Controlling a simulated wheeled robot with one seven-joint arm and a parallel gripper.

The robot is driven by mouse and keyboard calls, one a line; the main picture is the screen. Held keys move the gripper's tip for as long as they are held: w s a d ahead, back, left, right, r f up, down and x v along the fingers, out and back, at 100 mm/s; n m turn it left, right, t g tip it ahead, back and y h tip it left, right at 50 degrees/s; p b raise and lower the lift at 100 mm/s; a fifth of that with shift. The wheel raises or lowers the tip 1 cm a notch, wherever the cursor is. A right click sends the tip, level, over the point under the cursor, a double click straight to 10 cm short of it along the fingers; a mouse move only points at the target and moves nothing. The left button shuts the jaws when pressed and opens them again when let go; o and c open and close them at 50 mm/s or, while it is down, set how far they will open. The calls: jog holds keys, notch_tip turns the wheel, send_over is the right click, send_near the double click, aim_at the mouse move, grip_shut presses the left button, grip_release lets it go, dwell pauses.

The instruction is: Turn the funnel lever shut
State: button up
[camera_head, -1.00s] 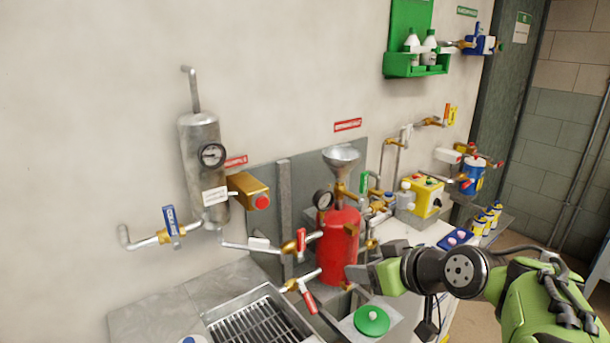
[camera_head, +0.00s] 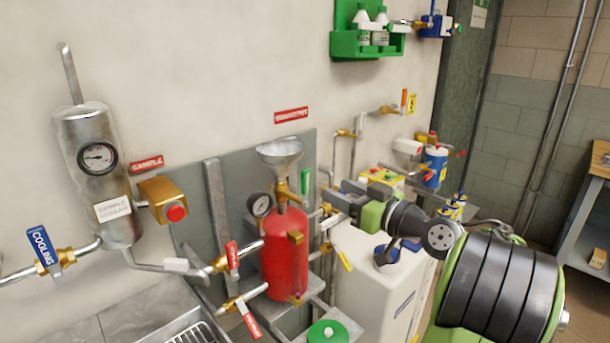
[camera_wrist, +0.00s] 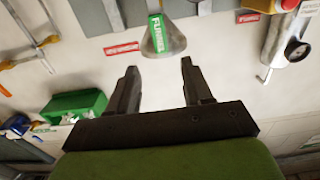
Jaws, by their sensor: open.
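The metal funnel (camera_head: 280,152) sits above the red tank (camera_head: 285,255), with brass fittings at its neck. In the wrist view, which looks upside down, a green labelled lever (camera_wrist: 156,32) shows in front of the funnel (camera_wrist: 172,46). In the head view a green lever (camera_head: 305,181) stands upright just right of the funnel neck. My gripper (camera_head: 335,202) is a little right of it, apart from it. In the wrist view my gripper (camera_wrist: 157,72) is open and empty, its fingers pointing towards the funnel lever with a gap left.
Red levers (camera_head: 232,256) sit left of the tank. The yellow box (camera_head: 380,176) and white cabinet (camera_head: 375,275) lie near my arm. The green bottle shelf (camera_head: 365,44) is higher up.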

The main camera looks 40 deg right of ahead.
aim_at(308, 177)
jog(key=w, duration=0.3)
jog(key=w+a, duration=0.1)
jog(key=w, duration=0.7)
jog(key=shift+a, duration=0.3)
jog(key=shift+s, duration=0.1)
jog(key=shift+c, duration=0.3)
grip_shut()
